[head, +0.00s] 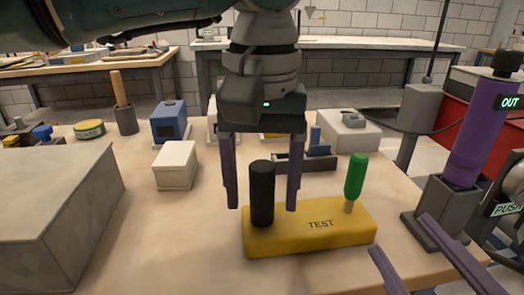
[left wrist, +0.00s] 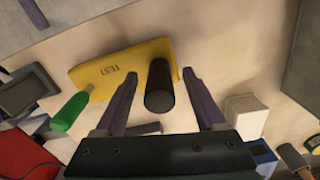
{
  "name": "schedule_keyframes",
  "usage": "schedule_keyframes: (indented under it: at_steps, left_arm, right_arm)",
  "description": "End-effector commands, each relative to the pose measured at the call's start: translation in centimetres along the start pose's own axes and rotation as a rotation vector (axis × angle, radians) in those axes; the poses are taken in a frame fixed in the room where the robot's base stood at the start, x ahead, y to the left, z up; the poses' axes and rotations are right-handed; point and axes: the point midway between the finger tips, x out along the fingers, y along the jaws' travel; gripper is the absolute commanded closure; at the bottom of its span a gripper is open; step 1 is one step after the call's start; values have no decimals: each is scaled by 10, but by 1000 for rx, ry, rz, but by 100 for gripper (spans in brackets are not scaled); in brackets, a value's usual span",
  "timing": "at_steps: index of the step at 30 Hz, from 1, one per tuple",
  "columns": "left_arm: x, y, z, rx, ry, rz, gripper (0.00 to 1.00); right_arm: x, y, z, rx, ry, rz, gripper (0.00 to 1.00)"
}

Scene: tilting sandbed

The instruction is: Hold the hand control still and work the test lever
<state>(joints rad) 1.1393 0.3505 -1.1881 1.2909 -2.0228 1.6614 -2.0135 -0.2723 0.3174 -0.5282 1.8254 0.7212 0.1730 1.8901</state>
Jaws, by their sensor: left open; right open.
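The hand control is a yellow box marked TEST (head: 310,232) on the table, also in the left wrist view (left wrist: 105,72). A black upright grip (head: 262,190) stands at its left end and a green-handled lever (head: 355,176) at its right end. The lever also shows in the left wrist view (left wrist: 70,112). My left gripper (head: 262,206) points down, open, with one finger on each side of the black grip; gaps show beside it in the left wrist view (left wrist: 160,76). My right gripper (head: 400,237) is open and empty at the lower right, apart from the box.
A purple cylinder (head: 475,140) with an OUT display stands in a grey holder (head: 440,205) at the right. A large grey box (head: 55,215) fills the left front. A white box (head: 176,165) and blue box (head: 169,122) stand behind. Bare table lies left of the control.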

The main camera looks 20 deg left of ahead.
Motion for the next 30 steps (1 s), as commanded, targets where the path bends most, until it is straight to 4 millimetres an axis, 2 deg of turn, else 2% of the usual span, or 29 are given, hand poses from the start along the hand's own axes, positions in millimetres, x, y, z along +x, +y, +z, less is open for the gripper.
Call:
schedule_keyframes:
  at_steps: [6,14,30]
  left_arm:
    - [16,0,0,0,0,1,28]
    - [17,0,0,0,0,1,28]
    - [17,0,0,0,0,1,89]
  right_arm:
    - [0,0,0,0,0,0,50]
    - [0,0,0,0,0,0,50]
    - [0,0,0,0,0,0,50]
